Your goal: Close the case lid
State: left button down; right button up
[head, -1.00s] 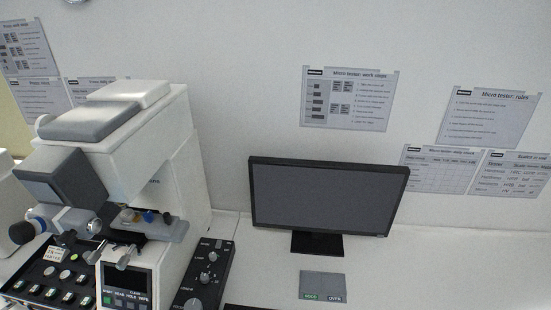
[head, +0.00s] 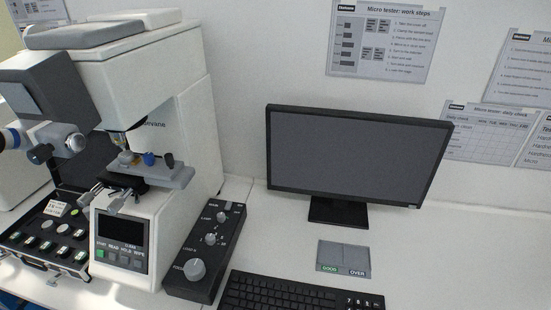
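An open case (head: 42,240) stands at the lower left of the head view, with several round sample pieces and a small white label in its dark insert. A dark upright panel behind it, partly hidden by the tester, looks like its raised lid (head: 84,163). The case lies left of the tester's front and display. Neither of my grippers shows in the head view.
The white micro hardness tester (head: 185,130) stands right beside the case, its stage (head: 150,172) jutting out above. A knob box (head: 205,250), keyboard (head: 300,294), monitor (head: 355,155) and grey GOOD/OVER tray (head: 343,258) are to the right. The white table is bare at the right.

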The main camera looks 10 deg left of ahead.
aim_at(78, 174)
jog(key=j+u, duration=0.3)
jog(key=u, duration=0.2)
jog(key=i+j+u, duration=0.15)
jog(key=u, duration=0.3)
jog(key=i+j+u, duration=0.1)
jog(key=j+u, duration=0.2)
jog(key=u, duration=0.2)
jog(key=i+j+z, duration=0.1)
jog(key=j, duration=0.3)
jog(key=i+j, duration=0.3)
jog(key=j+z, duration=0.05)
jog(key=j, duration=0.05)
